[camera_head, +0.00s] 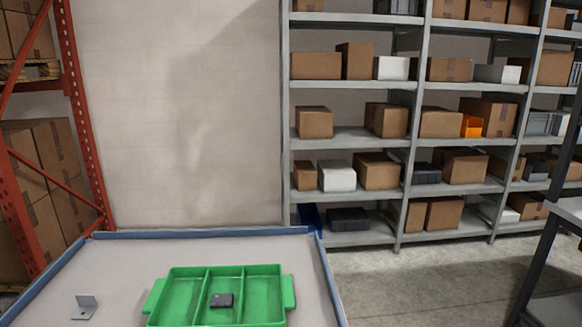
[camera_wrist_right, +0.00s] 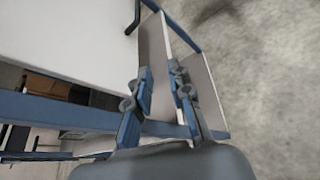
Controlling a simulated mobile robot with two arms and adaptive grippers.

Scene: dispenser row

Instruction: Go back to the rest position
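My right gripper (camera_wrist_right: 160,84) shows in the right wrist view. Its two fingers stand apart with nothing between them, so it is open and empty. It hangs beside a blue-edged pale surface, over or near its edge; I cannot tell the exact distance. My left gripper is not in view, and neither gripper shows in the head view. A green tray (camera_head: 289,291) with three compartments sits on the table (camera_head: 120,262). A small dark block (camera_head: 221,300) lies in its middle compartment.
A small grey metal bracket (camera_head: 85,307) lies on the table left of the tray. The table has a raised blue rim. Grey shelving (camera_head: 350,138) with boxes stands behind at right, an orange rack (camera_head: 88,120) at left. Concrete floor (camera_head: 385,280) is clear right of the table.

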